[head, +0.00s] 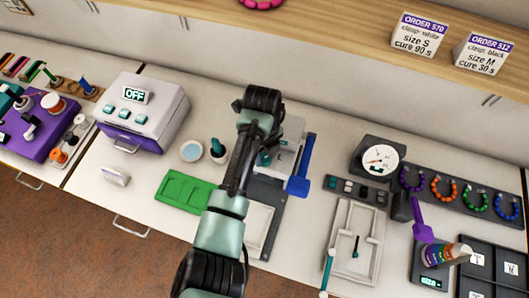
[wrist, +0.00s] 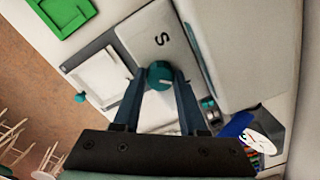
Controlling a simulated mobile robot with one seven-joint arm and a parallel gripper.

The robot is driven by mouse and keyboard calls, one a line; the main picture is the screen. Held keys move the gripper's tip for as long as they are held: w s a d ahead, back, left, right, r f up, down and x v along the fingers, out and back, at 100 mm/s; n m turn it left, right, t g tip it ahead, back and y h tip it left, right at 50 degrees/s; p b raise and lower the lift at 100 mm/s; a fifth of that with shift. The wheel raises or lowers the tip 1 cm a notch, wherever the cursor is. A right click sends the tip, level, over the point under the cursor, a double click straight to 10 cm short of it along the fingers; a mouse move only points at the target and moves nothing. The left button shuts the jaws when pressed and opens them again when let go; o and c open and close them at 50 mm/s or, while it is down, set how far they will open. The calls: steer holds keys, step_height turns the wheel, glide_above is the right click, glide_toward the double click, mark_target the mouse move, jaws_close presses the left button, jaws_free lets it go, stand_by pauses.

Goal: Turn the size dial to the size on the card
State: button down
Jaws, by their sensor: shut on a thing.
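The teal size dial (wrist: 160,72) sits on a pale plate (wrist: 139,38) marked with a letter S just beyond it in the wrist view. My gripper (wrist: 160,82) is shut on the dial, one finger on each side. A light mark shows on the dial, but I cannot tell which size it points at. In the head view my arm hides the dial and fingertips; a letter L shows on the plate (head: 290,147). Two cards stand on the shelf: order 570 (head: 418,36) reads size S, and order 512 (head: 482,53) reads size M.
A blue lever (head: 300,170) stands right beside the plate. A white box reading OFF (head: 142,110) stands farther left. A gauge (head: 380,158) and bead rings (head: 444,188) are at the right.

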steer(key=shift+m, duration=0.3)
steer(key=shift+c, duration=2.2)
jaws_free()
step_height(320, 180, up, 13)
steer(key=b, duration=0.1)
steer(key=shift+a+b, duration=0.15)
steer(key=shift+b, duration=0.15)
steer(key=shift+s, duration=0.15)
